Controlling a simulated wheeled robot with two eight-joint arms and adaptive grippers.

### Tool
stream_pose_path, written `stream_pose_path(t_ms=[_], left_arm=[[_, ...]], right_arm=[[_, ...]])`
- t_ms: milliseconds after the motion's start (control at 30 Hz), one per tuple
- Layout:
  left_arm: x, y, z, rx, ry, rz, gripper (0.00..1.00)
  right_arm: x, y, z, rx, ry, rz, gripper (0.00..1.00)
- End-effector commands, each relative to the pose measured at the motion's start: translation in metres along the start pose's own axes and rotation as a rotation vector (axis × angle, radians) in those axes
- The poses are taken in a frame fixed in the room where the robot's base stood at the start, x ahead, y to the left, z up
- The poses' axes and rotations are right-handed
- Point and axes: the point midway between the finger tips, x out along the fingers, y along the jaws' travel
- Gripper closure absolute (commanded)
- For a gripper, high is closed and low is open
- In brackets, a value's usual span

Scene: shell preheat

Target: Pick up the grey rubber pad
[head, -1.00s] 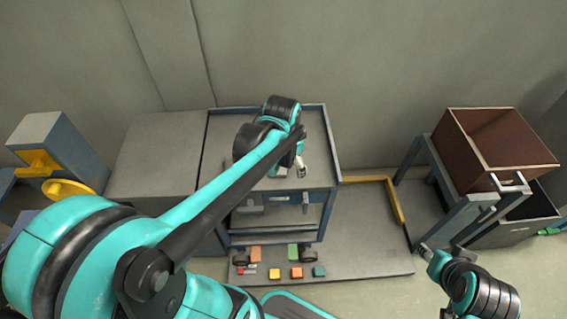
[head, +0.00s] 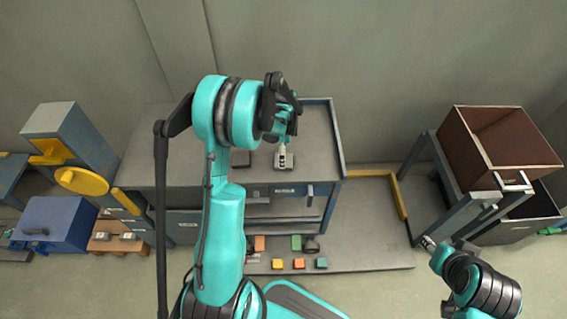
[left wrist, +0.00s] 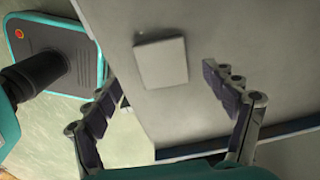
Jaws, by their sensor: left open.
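The grey rubber pad (left wrist: 161,63) is a flat, pale square lying on the grey top of the cart (head: 318,135). In the left wrist view it shows whole, ahead of and between my spread fingers. My left gripper (left wrist: 160,78) is open and empty, with a visible gap on both sides of the pad. In the head view my left gripper (head: 284,158) is over the cart top, and the pad (head: 299,162) is partly hidden beneath it. How high the fingers are above the pad I cannot tell. My right gripper (head: 428,243) is small at lower right, far from the pad.
The cart top has a raised blue rim (head: 335,140). Several coloured blocks (head: 298,263) lie on the floor plate in front. A brown open bin (head: 490,150) stands on a frame at right. A blue box (head: 55,222) and yellow-fitted equipment (head: 82,181) are at left.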

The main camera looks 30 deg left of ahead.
Motion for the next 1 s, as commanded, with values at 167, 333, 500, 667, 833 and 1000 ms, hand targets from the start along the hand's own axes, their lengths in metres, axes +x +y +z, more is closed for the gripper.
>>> stream_pose_path(t_ms=[167,333,500,667,833,1000], left_arm=[[0.033,-0.004,-0.002,0.000,0.000,0.000,0.16],[0.040,-0.003,-0.002,-0.001,0.000,-0.001,0.16],[0.039,-0.003,-0.002,-0.001,0.000,-0.001,0.26],[0.039,-0.003,-0.002,-0.001,0.000,-0.001,0.68],[0.039,-0.003,-0.002,-0.001,0.000,-0.001,0.72],[0.038,-0.003,-0.002,-0.001,0.000,-0.001,0.72]], right_arm=[[0.015,0.000,0.010,0.000,0.000,0.000,0.60],[0.016,0.000,0.011,0.000,0.000,0.000,0.60],[0.015,0.000,0.011,0.000,0.000,0.000,0.60],[0.015,0.000,0.011,0.000,0.000,0.000,0.60],[0.015,0.000,0.011,0.000,0.000,0.000,0.60],[0.015,0.000,0.010,0.000,0.000,0.000,0.60]])
